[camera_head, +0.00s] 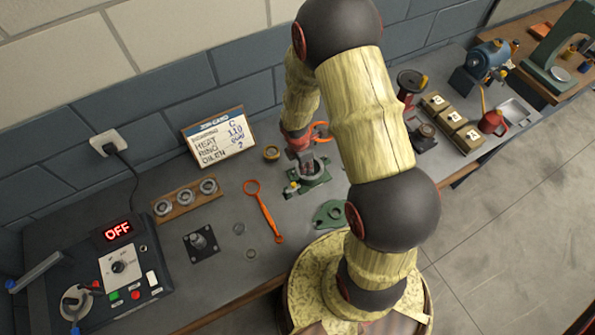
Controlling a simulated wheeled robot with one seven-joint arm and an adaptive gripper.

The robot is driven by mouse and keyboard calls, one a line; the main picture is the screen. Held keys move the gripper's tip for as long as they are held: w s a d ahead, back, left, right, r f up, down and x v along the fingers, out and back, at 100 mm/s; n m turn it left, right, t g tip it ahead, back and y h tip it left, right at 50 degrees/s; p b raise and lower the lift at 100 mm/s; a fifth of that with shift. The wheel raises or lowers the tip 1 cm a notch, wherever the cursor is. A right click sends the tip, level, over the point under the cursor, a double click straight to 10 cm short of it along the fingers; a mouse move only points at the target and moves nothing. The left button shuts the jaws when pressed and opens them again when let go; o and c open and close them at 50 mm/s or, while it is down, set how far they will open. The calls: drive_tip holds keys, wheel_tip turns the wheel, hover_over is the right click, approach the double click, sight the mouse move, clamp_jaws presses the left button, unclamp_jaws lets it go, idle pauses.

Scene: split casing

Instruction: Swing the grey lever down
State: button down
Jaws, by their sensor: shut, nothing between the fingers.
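A control box (120,262) with a red OFF display stands at the lower left of the head view. A grey lever (38,271) with a blue knob at its left end slants up to the right along the box's left side. My gripper (307,168) is far to the right of the lever, pointing down over a green fixture (313,182) at the bench's middle. It is shut with nothing held, though its fingertips are small and partly unclear. My arm hides part of the bench behind it.
A job card (218,137) leans at the wall. Labelled boxes (452,122) stand right.

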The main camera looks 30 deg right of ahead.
drive_tip(key=d+r, duration=0.1)
drive_tip(key=d, duration=0.5)
drive_tip(key=shift+r, duration=0.25)
drive_tip(key=shift+a, duration=0.1)
drive_tip(key=shift+s+m, duration=0.4)
drive_tip(key=shift+m, duration=0.6)
drive_tip(key=s+a+r+m+t+b, duration=0.2)
drive_tip(key=s+a+r+m+b, duration=0.5)
drive_tip(key=a+r+m+b, duration=0.1)
drive_tip(key=s+a+r+m+t+y+b, duration=0.1)
drive_tip(key=s+a+r+m+t+b, duration=0.2)
drive_tip(key=s+a+r+m+b, duration=0.4)
wheel_tip(320, 180, up, 4)
drive_tip(key=a+m+b, duration=0.1)
drive_tip(key=b, duration=0.4)
drive_tip(key=shift+t+y, duration=0.3)
